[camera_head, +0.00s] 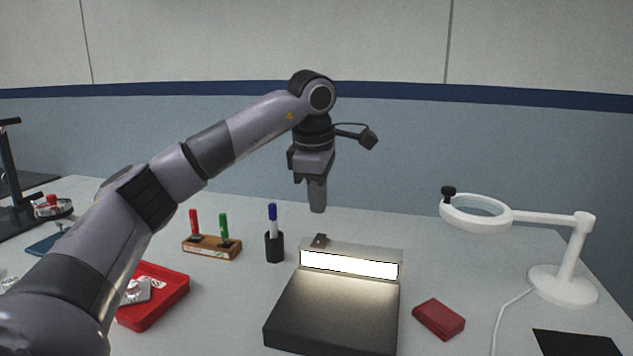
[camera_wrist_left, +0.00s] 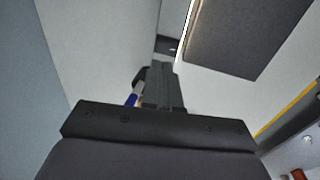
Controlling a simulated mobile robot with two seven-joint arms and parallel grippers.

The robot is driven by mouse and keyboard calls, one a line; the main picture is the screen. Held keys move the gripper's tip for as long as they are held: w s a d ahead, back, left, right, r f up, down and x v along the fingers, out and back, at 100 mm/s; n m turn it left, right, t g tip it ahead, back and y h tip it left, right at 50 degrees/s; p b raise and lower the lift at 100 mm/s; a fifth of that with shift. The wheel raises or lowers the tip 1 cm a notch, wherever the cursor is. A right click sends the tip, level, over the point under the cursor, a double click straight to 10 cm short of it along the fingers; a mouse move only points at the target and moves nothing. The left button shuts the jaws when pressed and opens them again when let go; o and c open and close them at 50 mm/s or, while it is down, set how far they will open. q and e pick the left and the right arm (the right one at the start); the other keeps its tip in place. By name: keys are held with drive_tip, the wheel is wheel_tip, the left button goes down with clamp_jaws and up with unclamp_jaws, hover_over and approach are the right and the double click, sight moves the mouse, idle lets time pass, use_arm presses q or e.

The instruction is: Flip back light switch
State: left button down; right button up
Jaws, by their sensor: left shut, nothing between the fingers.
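The inspection light is a grey housing with a lit white bar (camera_head: 349,263) behind a dark flat plate (camera_head: 335,312). The light is on. A small dark switch (camera_head: 320,240) sits on top of the housing near its left end; its lever position is too small to tell. In the left wrist view the switch (camera_wrist_left: 167,45) shows just beyond the fingertips. My left gripper (camera_head: 317,208) points down, shut and empty, above and behind the housing near the switch, apparently apart from it. It also shows in the left wrist view (camera_wrist_left: 161,68). My right gripper is not in view.
A black cup (camera_head: 274,247) with a blue marker stands left of the light. A wooden block (camera_head: 212,247) holds red and green markers. A red tray (camera_head: 160,305) is at left, a red box (camera_head: 438,319) at right. A white ring magnifier lamp (camera_head: 562,283) stands far right.

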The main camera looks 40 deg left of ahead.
sight(321, 235)
use_arm(q)
drive_tip(key=x, duration=0.6)
drive_tip(key=shift+w, duration=0.1)
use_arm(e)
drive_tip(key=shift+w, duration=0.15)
